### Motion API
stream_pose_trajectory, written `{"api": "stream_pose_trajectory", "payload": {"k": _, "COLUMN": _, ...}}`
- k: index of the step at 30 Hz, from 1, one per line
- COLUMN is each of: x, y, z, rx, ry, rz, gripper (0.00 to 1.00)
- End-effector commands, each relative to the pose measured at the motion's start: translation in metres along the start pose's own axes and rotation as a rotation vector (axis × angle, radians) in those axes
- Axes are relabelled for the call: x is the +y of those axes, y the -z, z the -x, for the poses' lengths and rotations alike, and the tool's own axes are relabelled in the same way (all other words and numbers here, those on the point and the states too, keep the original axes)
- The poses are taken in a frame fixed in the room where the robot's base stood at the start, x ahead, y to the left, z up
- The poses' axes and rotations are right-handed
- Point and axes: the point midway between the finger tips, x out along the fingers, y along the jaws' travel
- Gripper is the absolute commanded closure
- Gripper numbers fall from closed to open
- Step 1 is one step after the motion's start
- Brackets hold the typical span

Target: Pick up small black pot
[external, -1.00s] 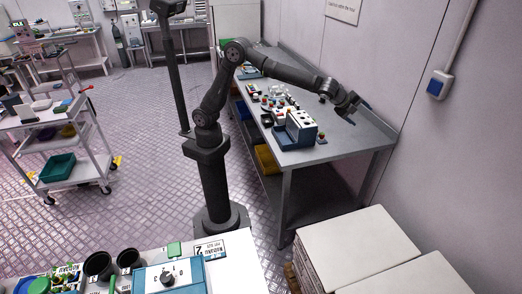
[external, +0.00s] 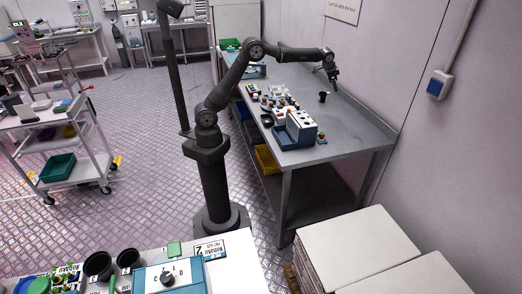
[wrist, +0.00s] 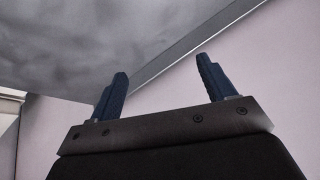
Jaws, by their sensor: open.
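A small black pot (external: 323,97) stands upright on the grey table, near the table's right side. My gripper (external: 336,86) is above the table, just right of and slightly higher than the pot in the external view. Its blue fingertips point downward there. In the wrist view, the two dark blue fingers of my gripper (wrist: 161,68) are spread apart with nothing between them. The pot does not show in the wrist view.
The grey table (external: 350,125) has bare room to the right and front of the pot. A white-and-blue box unit (external: 300,125) and several small items stand on its left side. A wall (wrist: 240,60) runs along the right. More black pots (external: 98,265) stand on the foreground bench.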

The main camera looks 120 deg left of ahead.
Motion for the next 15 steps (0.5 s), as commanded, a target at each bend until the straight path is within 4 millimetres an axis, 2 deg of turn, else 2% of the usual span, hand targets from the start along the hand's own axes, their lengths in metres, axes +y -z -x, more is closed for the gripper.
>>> {"api": "stream_pose_trajectory", "payload": {"k": 1, "x": -0.035, "y": -0.015, "z": -0.007, "rx": -0.023, "ry": -0.01, "rz": 0.099, "gripper": 0.24}}
{"api": "stream_pose_trajectory", "payload": {"k": 3, "x": -0.069, "y": -0.033, "z": -0.014, "rx": -0.049, "ry": -0.031, "rz": 0.218, "gripper": 0.24}}
{"api": "stream_pose_trajectory", "payload": {"k": 6, "x": -0.108, "y": -0.055, "z": -0.019, "rx": -0.076, "ry": -0.056, "rz": 0.358, "gripper": 0.24}}
{"api": "stream_pose_trajectory", "payload": {"k": 10, "x": -0.138, "y": -0.074, "z": -0.023, "rx": -0.095, "ry": -0.078, "rz": 0.47, "gripper": 0.24}}
{"api": "stream_pose_trajectory", "payload": {"k": 15, "x": -0.148, "y": -0.082, "z": -0.031, "rx": -0.102, "ry": -0.089, "rz": 0.516, "gripper": 0.24}}
